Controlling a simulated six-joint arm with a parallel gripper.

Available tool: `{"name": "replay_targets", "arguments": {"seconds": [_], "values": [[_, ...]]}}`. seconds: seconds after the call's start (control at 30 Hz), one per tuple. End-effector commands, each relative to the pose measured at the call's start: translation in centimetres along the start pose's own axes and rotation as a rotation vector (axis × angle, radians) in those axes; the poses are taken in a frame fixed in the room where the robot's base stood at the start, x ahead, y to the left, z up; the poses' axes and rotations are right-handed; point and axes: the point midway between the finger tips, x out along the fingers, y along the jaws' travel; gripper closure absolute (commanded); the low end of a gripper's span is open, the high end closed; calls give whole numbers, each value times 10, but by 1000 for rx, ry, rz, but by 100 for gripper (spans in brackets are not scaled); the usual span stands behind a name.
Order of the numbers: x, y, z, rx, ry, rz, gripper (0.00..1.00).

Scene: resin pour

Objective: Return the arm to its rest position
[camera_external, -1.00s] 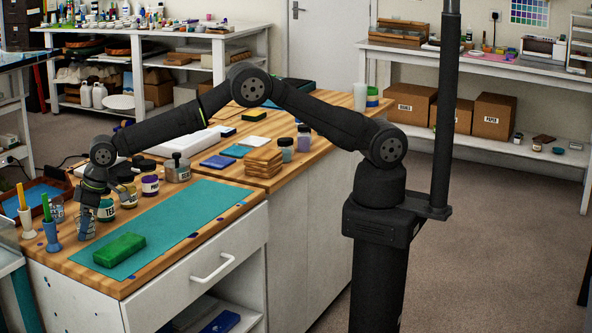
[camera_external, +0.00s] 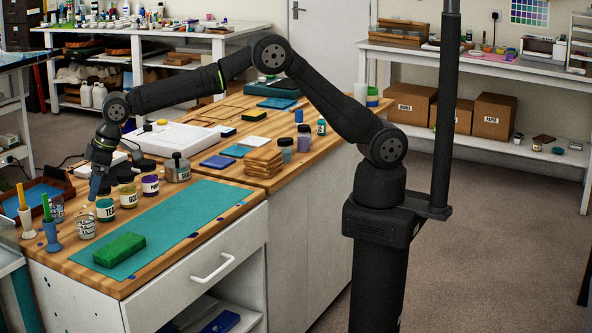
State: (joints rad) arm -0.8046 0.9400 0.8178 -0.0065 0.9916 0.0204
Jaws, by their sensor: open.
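My gripper (camera_external: 96,188) hangs pointing down above the left part of the wooden bench. It is open, and nothing shows between its fingers. A small clear cup (camera_external: 86,225) with dark markings stands on the bench below and a little left of the fingers, apart from them. A teal jar (camera_external: 105,210) stands just right of the cup, close under my gripper. My arm arches from its base at the right over the bench to the left.
Yellow (camera_external: 128,195) and purple (camera_external: 150,185) labelled jars and a metal pot (camera_external: 177,168) stand behind. A green block (camera_external: 119,248) lies on the teal mat (camera_external: 175,226). Room above the bench is free.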

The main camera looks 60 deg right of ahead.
Motion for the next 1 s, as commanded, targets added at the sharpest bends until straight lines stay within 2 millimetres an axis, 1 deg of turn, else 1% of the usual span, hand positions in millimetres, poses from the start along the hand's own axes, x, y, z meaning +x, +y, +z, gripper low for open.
{"name": "replay_targets", "arguments": {"seconds": [0.17,0.27,0.37,0.7,0.9,0.97,1.0], "values": [[2,0,0,0,-1,0,26],[10,0,0,0,-2,0,26],[25,0,1,0,-2,0,26],[86,0,1,0,-1,0,26],[119,0,1,0,-1,0,26],[127,0,2,0,-1,-1,26],[115,0,-3,0,5,-1,26]]}}
